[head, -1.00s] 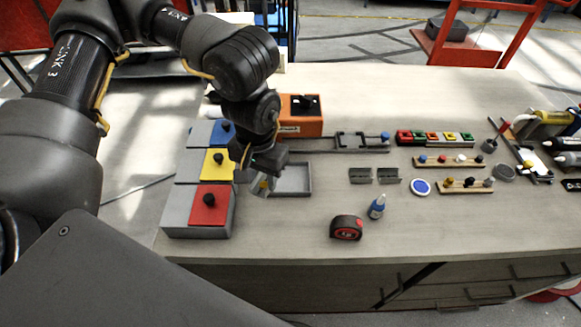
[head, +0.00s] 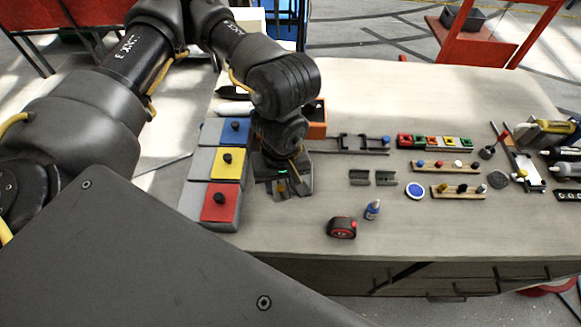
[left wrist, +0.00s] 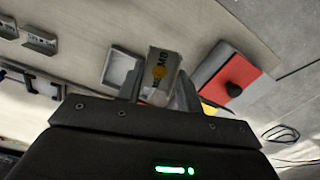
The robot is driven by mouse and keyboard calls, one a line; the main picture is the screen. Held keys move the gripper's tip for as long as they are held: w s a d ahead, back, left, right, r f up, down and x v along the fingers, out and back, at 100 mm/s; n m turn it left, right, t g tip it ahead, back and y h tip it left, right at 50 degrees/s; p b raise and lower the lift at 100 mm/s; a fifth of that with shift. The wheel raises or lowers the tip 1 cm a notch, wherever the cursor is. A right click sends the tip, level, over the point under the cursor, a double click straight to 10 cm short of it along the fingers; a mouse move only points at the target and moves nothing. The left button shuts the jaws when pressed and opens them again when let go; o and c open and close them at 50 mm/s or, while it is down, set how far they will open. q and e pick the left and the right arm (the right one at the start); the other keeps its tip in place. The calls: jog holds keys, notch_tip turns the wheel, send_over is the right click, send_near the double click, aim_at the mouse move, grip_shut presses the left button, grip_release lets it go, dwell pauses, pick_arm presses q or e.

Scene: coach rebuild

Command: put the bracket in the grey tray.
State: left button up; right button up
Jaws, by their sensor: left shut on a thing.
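My left gripper (head: 284,188) points down over the grey tray (head: 307,180) and hides most of it in the head view. In the left wrist view, its two fingers (left wrist: 158,92) are shut on a grey piece with an orange dot and dark lettering, which I take as the bracket (left wrist: 164,62). The grey tray (left wrist: 122,68) shows just left of the bracket there, with a pale rim. I cannot tell whether the bracket touches the tray. My right gripper is not in view.
Boxes with red (head: 220,204), yellow (head: 228,163) and blue (head: 235,131) lids stand close left of the gripper. An orange box (head: 316,118) is behind. Two small dark grey pieces (head: 360,177) (head: 386,178), a tape measure (head: 341,228) and a blue bottle (head: 372,210) are to the right.

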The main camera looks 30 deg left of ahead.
pick_arm(q)
notch_tip(320, 180, up, 2)
jog(key=s+d+n+p, duration=0.2)
jog(key=s+n+p, duration=0.1)
jog(key=n+p, duration=0.15)
jog(key=shift+n, duration=0.65)
jog(key=w+a+f+b, duration=0.1)
jog(key=w+f, duration=0.2)
jog(key=w, duration=0.1)
jog(key=w+a+f+b, duration=0.1)
jog(key=w+f, duration=0.1)
jog(key=w, duration=0.1)
jog(key=w+a+f+b, duration=0.2)
jog(key=w+f, duration=0.1)
jog(key=w, duration=0.1)
jog(key=shift+w+a+f, duration=0.1)
jog(key=shift+w+f, duration=0.35)
jog(key=shift+w, duration=0.05)
jog(key=shift+w+a, duration=0.1)
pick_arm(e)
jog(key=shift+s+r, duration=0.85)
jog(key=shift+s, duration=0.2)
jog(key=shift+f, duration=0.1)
